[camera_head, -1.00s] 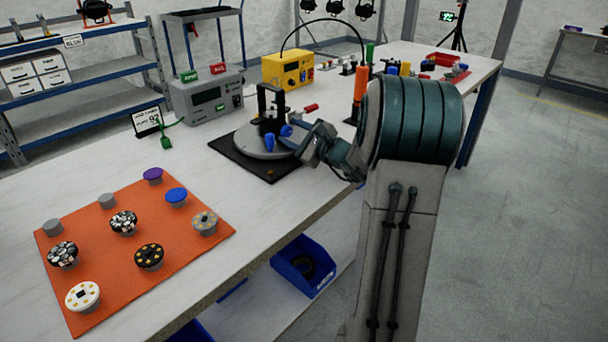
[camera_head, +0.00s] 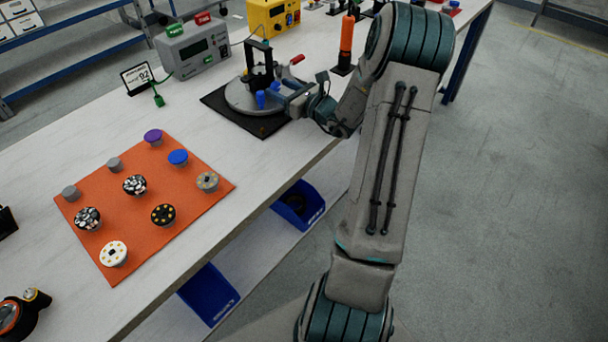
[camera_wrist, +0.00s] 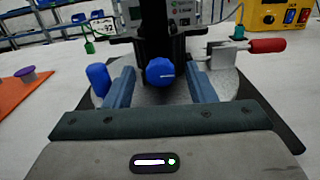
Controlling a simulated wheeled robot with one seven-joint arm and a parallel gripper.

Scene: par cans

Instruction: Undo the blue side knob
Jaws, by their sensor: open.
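A blue round knob (camera_wrist: 160,71) faces me on the black upright bracket (camera_wrist: 152,30) in the wrist view. A second, taller blue knob (camera_wrist: 99,80) stands to its left over the round grey plate (camera_wrist: 228,84). The head view also shows the blue knobs small (camera_head: 261,99), by the plate (camera_head: 238,97). My gripper (camera_wrist: 161,88) is open, with its blue-grey fingers left and right of the round knob and a gap on each side. In the head view my gripper (camera_head: 285,94) is at the plate's right. Whether the fingertips reach the knob's depth is unclear.
The fixture stands on a black mat (camera_head: 225,114). A red-handled clamp (camera_wrist: 267,46) is at the right of the plate. A grey tester box (camera_head: 192,50) and yellow box (camera_head: 272,18) stand behind. An orange mat (camera_head: 190,208) with several discs lies at the left front.

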